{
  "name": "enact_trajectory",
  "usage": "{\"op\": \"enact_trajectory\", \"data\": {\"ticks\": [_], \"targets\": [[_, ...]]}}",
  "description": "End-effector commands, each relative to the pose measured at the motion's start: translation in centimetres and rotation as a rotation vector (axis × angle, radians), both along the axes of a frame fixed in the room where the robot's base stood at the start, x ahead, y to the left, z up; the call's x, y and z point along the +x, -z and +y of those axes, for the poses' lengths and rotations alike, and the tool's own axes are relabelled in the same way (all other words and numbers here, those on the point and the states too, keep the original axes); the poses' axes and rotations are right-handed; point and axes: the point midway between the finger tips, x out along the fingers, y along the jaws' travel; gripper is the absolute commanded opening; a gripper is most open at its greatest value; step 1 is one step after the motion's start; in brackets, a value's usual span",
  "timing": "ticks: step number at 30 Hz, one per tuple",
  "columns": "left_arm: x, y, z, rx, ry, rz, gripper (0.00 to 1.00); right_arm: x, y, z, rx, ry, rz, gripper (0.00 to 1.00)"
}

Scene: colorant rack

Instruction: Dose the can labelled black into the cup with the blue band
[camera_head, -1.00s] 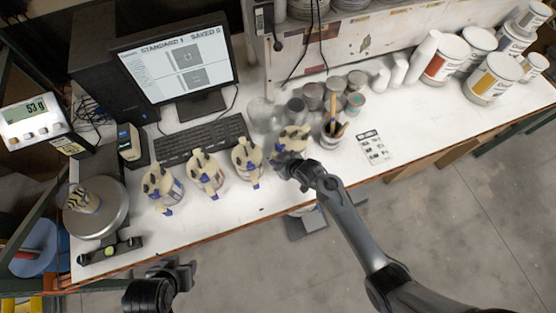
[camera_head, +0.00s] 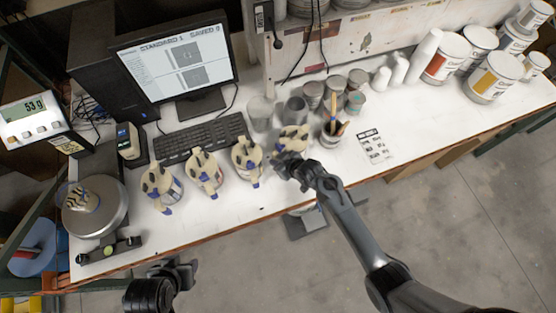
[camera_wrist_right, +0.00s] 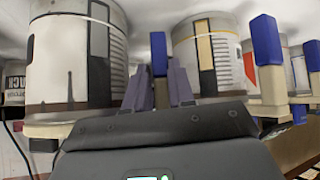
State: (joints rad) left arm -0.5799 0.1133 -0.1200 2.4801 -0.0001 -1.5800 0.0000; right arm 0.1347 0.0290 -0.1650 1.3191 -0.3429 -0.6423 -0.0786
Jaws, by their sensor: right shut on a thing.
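A row of pump-topped cans with blue levers stands along the bench, from the left can (camera_head: 162,188) to the right can (camera_head: 292,138). My right gripper (camera_head: 287,164) is at the front of the right can. In the right wrist view its fingers (camera_wrist_right: 160,88) are shut on a blue lever (camera_wrist_right: 158,48) between two cans. A partly cut label ending "ACK" (camera_wrist_right: 14,86) shows at that view's left edge. A small cup (camera_head: 84,201) stands on the round scale (camera_head: 106,218); no blue band is clear. My left gripper (camera_head: 182,276) hangs before the bench, its opening unclear.
The scale display (camera_head: 35,107) reads 53 g. A keyboard (camera_head: 200,138) and a monitor (camera_head: 172,60) stand behind the cans. Jars, a brush pot (camera_head: 333,133) and a printed card (camera_head: 376,147) are to the right. Bench surface right of the card is clear.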

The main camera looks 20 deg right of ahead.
Motion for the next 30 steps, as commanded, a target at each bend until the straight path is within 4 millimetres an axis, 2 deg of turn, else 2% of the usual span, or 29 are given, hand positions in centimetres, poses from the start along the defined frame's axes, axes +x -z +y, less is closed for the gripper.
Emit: {"op": "enact_trajectory", "data": {"ticks": [3,4,9,10,20,26,30], "targets": [[0.0,0.2,0.1,0.004,0.002,-0.001,0.43,0.2,0.0,0.0,0.000,-0.001,-0.007,0.00],[0.0,0.2,0.1,0.005,0.003,0.000,0.43,0.2,0.0,0.0,0.000,-0.001,-0.007,0.25],[0.0,0.1,0.3,0.011,0.007,0.000,0.43,0.1,0.0,0.0,0.001,0.000,-0.004,0.51],[0.0,0.1,0.3,0.011,0.008,0.000,0.43,0.1,0.0,0.0,0.001,0.000,-0.004,0.53],[0.0,0.2,0.3,0.012,0.008,0.000,0.43,-0.2,0.2,-0.1,-0.001,0.001,0.003,0.53],[0.0,0.1,0.1,0.005,0.004,0.000,0.43,-1.1,-0.9,-0.6,0.000,0.002,0.001,0.53],[0.0,0.0,0.0,0.000,0.000,0.000,0.43,-2.4,-2.4,-1.3,0.000,0.001,-0.001,0.53]]}}
